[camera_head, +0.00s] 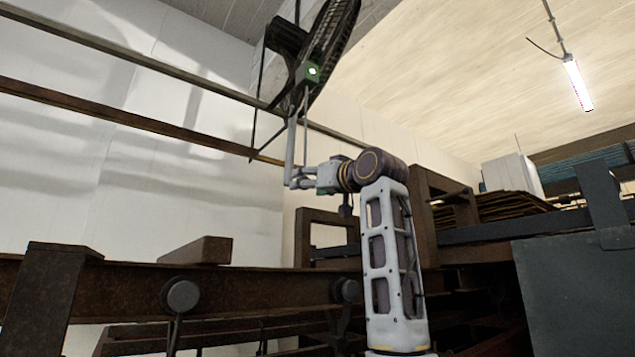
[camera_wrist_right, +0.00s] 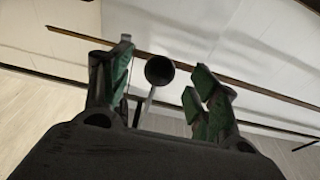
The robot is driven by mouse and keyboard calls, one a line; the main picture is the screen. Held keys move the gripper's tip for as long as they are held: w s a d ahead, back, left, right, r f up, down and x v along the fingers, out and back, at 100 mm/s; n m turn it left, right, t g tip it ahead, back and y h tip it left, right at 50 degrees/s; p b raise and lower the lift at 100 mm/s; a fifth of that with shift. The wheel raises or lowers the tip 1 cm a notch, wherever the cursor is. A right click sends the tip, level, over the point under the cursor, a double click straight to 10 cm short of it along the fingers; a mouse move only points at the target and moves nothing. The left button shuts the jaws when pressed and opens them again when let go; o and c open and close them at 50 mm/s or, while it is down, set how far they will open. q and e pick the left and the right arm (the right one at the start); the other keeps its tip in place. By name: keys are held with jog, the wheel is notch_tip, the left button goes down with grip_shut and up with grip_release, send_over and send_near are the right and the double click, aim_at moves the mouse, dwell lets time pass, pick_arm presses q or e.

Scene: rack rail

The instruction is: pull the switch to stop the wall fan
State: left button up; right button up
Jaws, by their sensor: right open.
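The black wall fan (camera_head: 335,45) hangs at the top of the head view, with its cage partly cut off by the frame. A green-edged box with a lit white spot (camera_head: 312,71) sits below it, and thin upright rods run down toward my right gripper (camera_head: 300,178). In the right wrist view, a dark round knob on a thin pale stem (camera_wrist_right: 159,71) appears between the spread fingers of my right gripper (camera_wrist_right: 160,60). The fingers are open, with no visible contact; the knob's depth is unclear. It is probably the switch pull. My left gripper is out of view.
Rusty rails (camera_head: 110,115) run along the white wall behind the gripper. A brown steel beam (camera_head: 130,290) crosses below, with a brown frame (camera_head: 440,200) right of my arm. A grey cabinet (camera_head: 575,295) stands far right. A lit tube (camera_head: 577,83) hangs from the ceiling.

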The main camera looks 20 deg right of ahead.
jog(key=shift+x, duration=0.75)
jog(key=c, duration=1.1)
